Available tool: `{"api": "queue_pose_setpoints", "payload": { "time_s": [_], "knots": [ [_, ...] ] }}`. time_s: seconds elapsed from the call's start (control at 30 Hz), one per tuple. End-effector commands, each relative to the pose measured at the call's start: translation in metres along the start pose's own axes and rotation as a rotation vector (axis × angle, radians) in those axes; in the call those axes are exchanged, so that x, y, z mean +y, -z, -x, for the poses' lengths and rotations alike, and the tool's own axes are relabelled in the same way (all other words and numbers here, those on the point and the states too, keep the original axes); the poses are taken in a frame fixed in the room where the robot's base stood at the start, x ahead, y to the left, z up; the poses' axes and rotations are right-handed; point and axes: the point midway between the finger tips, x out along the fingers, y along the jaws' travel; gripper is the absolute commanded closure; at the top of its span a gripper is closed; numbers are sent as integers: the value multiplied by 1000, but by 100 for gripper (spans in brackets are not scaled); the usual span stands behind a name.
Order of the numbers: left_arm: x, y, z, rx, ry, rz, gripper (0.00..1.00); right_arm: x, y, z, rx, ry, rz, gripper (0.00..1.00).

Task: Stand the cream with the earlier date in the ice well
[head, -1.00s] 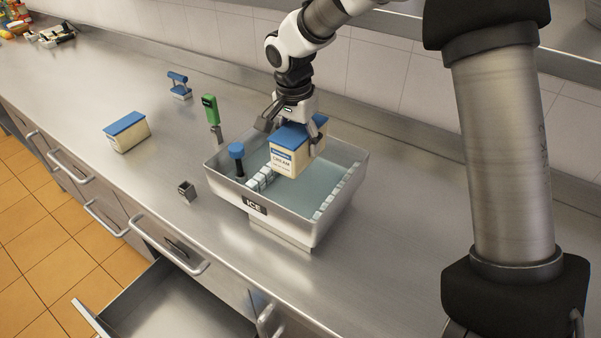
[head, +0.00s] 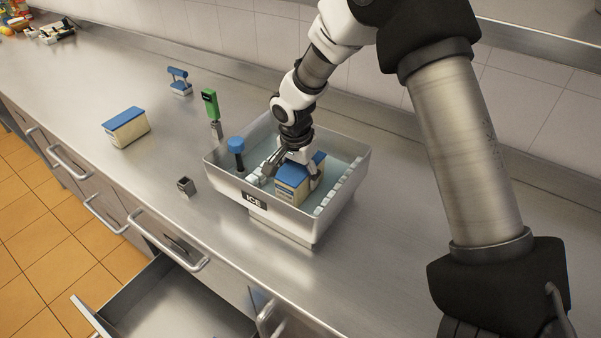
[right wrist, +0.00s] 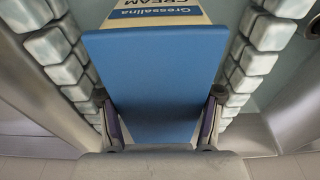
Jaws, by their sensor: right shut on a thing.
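A cream carton (head: 289,194) with a blue lid is down inside the ice well (head: 330,214), a steel tub marked ICE. My right gripper (head: 291,172) is shut on the carton from above and hides part of its lid. In the right wrist view the blue lid (right wrist: 155,85) sits between my two fingers, and the label reads Gressalina CREAM upside down. The carton's base is hidden, so I cannot tell whether it touches the bottom. Another blue-lidded carton (head: 126,129) stands on the counter at the left. I can read no date. My left gripper is not in view.
White ice blocks (right wrist: 252,62) line both sides of the carton. A blue-topped black item (head: 236,150) stands at the well's left. A green-topped device (head: 210,105), a blue-handled item (head: 178,82) and a small metal cube (head: 186,187) are on the counter. A drawer (head: 160,305) is open in front.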

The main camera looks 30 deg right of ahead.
Motion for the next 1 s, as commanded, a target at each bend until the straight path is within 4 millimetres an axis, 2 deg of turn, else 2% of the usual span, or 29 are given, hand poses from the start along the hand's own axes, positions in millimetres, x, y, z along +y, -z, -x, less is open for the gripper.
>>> {"api": "queue_pose_setpoints", "payload": {
  "time_s": [0.13,0.17,0.2,0.23,0.5,0.67,0.77,1.0],
  "knots": [
    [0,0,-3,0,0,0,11,0,0,-3,0,1,0,96],
    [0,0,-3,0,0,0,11,0,0,-3,0,0,0,29],
    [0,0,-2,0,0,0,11,0,0,-2,0,0,0,15],
    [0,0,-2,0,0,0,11,0,0,-2,0,0,0,11],
    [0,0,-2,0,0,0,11,0,0,-2,0,0,0,11],
    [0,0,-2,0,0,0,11,-1,1,8,2,1,1,11],
    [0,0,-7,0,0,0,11,-1,0,26,3,4,-1,11],
    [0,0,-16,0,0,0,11,-1,0,89,3,4,0,11]
  ]
}}
